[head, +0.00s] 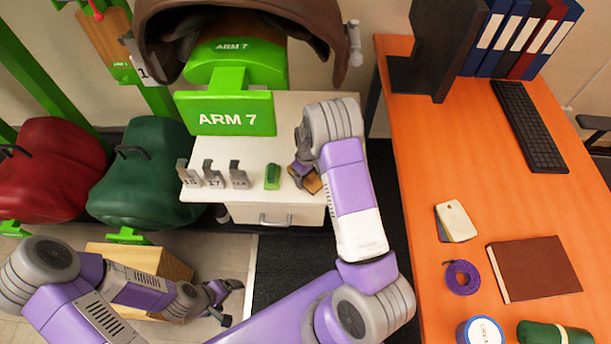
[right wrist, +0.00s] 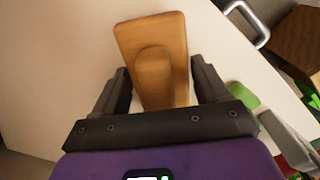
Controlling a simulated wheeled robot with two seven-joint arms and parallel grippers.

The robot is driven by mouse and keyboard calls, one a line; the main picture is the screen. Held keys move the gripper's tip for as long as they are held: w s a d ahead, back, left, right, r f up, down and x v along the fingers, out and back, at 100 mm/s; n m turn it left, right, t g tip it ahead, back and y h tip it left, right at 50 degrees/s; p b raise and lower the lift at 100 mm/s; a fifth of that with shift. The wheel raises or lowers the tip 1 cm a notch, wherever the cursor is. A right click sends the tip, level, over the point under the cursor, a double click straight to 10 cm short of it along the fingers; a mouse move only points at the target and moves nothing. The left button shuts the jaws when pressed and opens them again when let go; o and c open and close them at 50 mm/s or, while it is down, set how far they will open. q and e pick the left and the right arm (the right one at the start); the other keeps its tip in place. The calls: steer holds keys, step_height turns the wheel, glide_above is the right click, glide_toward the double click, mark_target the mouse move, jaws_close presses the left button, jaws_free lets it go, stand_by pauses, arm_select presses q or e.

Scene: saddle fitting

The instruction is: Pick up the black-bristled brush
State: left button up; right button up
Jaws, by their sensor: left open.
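A brush with a brown wooden back (head: 313,185) lies on the white cabinet top, near its front right corner. In the right wrist view the brush (right wrist: 165,32) shows its flat wooden back and raised grip; its bristles are hidden underneath, so I cannot tell their colour. My right gripper (head: 303,173) is over the brush. In the right wrist view its open fingers stand either side of the grip, with gaps on both sides. My left gripper (head: 226,301) is open and empty, low at the left beside a wooden block.
A green object (head: 272,176) and several numbered metal hooks (head: 213,174) are left of the brush on the cabinet top (head: 262,150). A green ARM 7 stand (head: 235,112) holds a brown saddle (head: 325,22) behind. An orange desk (head: 430,150) is at the right.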

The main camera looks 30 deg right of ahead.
steer(key=c, duration=0.8)
step_height(320, 180, up, 11)
steer(key=p, duration=0.4)
steer(key=shift+r+p, duration=0.35)
steer(key=shift+p, duration=0.15)
steer(key=shift+f+p, duration=0.65)
steer(key=shift+p, duration=0.15)
step_height(320, 180, down, 10)
steer(key=b, duration=0.2)
steer(key=shift+b, duration=0.4)
